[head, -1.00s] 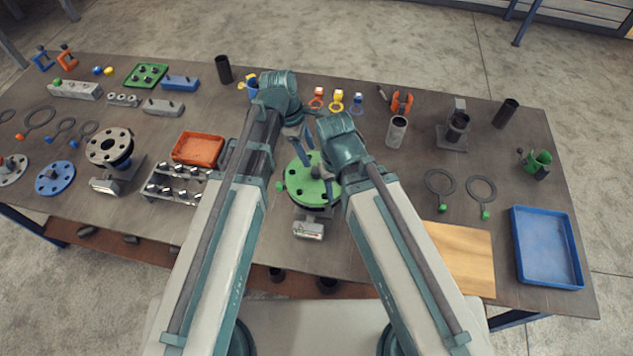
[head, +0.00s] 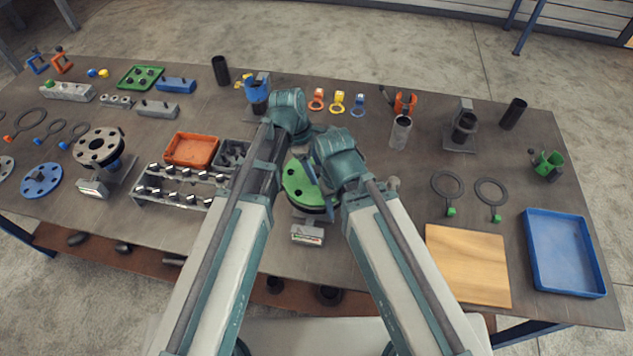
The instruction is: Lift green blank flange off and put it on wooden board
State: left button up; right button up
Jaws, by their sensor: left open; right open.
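The green blank flange (head: 298,187) is a round disc with dark holes, lying flat on top of a pipe flange on a stand in the middle of the table. My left gripper (head: 304,143) is open at the flange's far edge, partly hidden by its own wrist. My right gripper (head: 319,184) is open over the flange's right part, its wrist and fingers covering that side. I cannot tell whether either touches the flange. The wooden board (head: 468,265) lies flat and bare at the table's front right.
A blue tray (head: 564,252) lies right of the board. A bolt rack (head: 180,188) and an orange tray (head: 191,149) stand left of the flange. Two ring gaskets (head: 447,184) lie behind the board. A grey pipe (head: 400,132) stands farther back.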

pick_arm(q)
grip_shut()
dwell(0.3)
dwell(1.1)
